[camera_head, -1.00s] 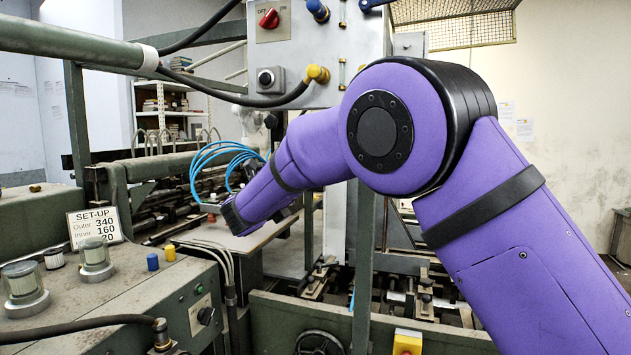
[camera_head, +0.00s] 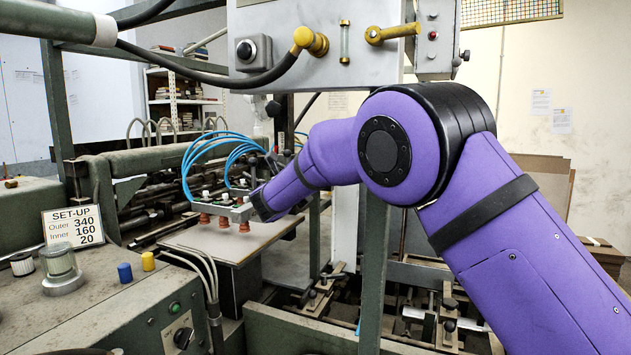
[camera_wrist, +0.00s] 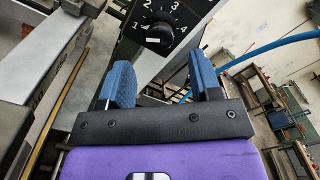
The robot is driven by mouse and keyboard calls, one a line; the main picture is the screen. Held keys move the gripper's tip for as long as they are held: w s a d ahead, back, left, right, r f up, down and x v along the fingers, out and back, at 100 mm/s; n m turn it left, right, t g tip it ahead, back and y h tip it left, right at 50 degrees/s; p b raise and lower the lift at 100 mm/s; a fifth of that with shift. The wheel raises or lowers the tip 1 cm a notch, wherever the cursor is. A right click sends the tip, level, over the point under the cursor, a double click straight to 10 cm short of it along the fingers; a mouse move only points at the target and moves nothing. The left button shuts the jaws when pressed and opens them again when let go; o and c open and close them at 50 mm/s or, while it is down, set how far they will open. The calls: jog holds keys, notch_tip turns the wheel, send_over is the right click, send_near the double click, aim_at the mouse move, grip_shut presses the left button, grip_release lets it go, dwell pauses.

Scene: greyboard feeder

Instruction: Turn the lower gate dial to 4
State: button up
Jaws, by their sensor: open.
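In the wrist view a black dial knob (camera_wrist: 158,35) sits on a dark plate marked 1, 2, 3, 4. A white mark shows on the knob's lower left part; which number it points at is hard to tell. My gripper (camera_wrist: 162,78) is open with its blue fingers apart. The knob lies beyond the fingertips, roughly between them in the picture, with nothing held. In the head view my purple arm reaches left toward the feeder; the fingers are hidden there, and I cannot make out this numbered dial.
A suction bar (camera_head: 222,211) with blue hoses hangs over a grey board stack (camera_head: 215,240) beside my arm's end. A grey control panel (camera_head: 300,70) is above. A set-up sign (camera_head: 73,227) reads Outer 340, Inner 160, 20. A green control box (camera_head: 110,300) stands at left.

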jog(key=x, duration=0.6)
jog(key=c, duration=0.9)
